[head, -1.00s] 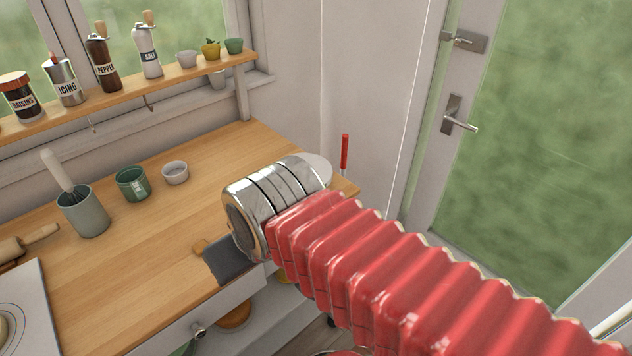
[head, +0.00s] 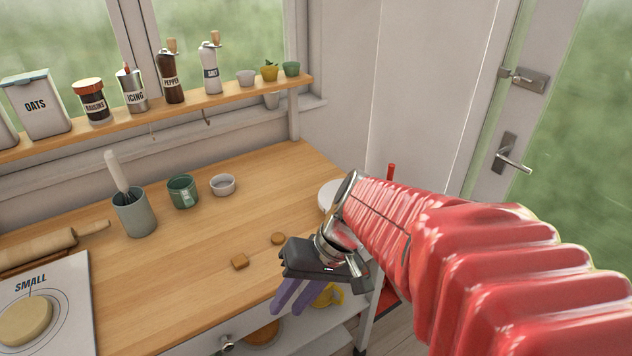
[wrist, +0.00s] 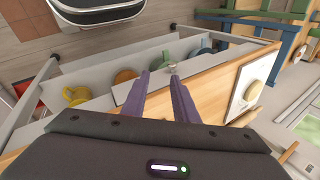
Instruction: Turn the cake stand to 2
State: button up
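My gripper (head: 286,308) points down in front of the worktop's front edge, at its right part. Its two purple fingers are apart with nothing between them; this also shows in the wrist view (wrist: 158,74). No cake stand marked with a 2 can be made out. A white round thing (head: 327,194) at the worktop's right end is mostly hidden behind my arm, and I cannot tell whether it is the cake stand. A white board marked SMALL (head: 70,284) lies at the left with a pale round piece (head: 25,320) on it.
A whisk crock (head: 134,216), green mug (head: 182,191) and white bowl (head: 222,185) stand farther back.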

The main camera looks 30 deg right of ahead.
jog(key=w+d+f+m+t+y, duration=0.1)
jog(key=w+d+m+t+y, duration=0.2)
jog(key=d, duration=0.4)
jog(key=w+d+f+m+t+y, duration=0.1)
jog(key=w+d+m+t+y, duration=0.1)
jog(key=w+d+m+t, duration=0.3)
jog(key=s+d+f+m+t+h, duration=0.1)
jog(key=d+t+h, duration=0.3)
jog(key=d, duration=0.6)
jog(key=s+d+f+m+t+h, duration=0.2)
jog(key=s+d+m+t+h, duration=0.1)
jog(key=d, duration=0.6)
jog(key=shift+s+d+m+t+h, duration=0.4)
jog(key=shift+s+m+h, duration=0.1)
jog(key=shift+s+m, duration=0.15)
jog(key=shift+w, duration=0.15)
jog(key=shift+w+a, duration=0.3)
jog(key=shift+w, duration=1.95)
jog(key=shift+w+a, duration=0.3)
jog(key=shift+w, duration=2)
jog(key=shift+w+a, duration=0.3)
jog(key=shift+w, duration=1.95)
